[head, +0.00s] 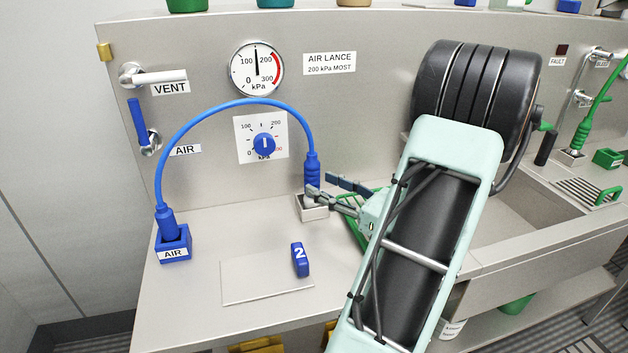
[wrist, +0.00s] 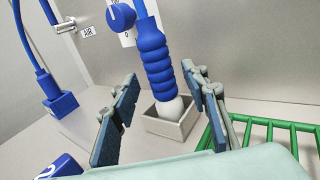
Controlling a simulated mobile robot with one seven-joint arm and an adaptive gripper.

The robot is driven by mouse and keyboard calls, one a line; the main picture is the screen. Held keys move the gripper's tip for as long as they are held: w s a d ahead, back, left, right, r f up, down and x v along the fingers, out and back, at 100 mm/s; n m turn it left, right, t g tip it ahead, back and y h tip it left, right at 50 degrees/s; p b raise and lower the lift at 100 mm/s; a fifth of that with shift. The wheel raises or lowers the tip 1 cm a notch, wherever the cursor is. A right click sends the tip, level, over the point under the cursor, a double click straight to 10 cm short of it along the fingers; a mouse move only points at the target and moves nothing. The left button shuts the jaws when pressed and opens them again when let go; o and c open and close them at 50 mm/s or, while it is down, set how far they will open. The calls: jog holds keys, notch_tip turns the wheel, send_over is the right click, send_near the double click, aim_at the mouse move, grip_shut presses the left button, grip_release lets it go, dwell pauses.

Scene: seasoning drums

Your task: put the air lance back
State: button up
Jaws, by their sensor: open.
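The air lance (head: 312,170) has a ribbed blue grip with a white lower end. In the wrist view the lance (wrist: 165,72) stands nearly upright, its white end inside a square metal holder (wrist: 166,127). The holder also shows in the head view (head: 314,213). A blue hose (head: 237,101) arches from the lance's top to a blue block marked AIR (head: 175,245). My gripper (head: 320,187) is open, with a finger on each side of the lance in the wrist view. Gaps show between the fingers (wrist: 159,80) and the grip. The holder's floor is hidden.
A blue piece marked 2 (head: 300,260) lies on a pale plate (head: 245,285) at the front. A green rack (wrist: 270,135) stands close to the right of the holder. The back panel carries a gauge (head: 257,68), a blue knob (head: 264,145) and a blue-handled AIR valve (head: 139,120).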

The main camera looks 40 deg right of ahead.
jog(key=s, duration=0.7)
jog(key=shift+s+d, duration=0.25)
jog(key=shift+s, duration=0.15)
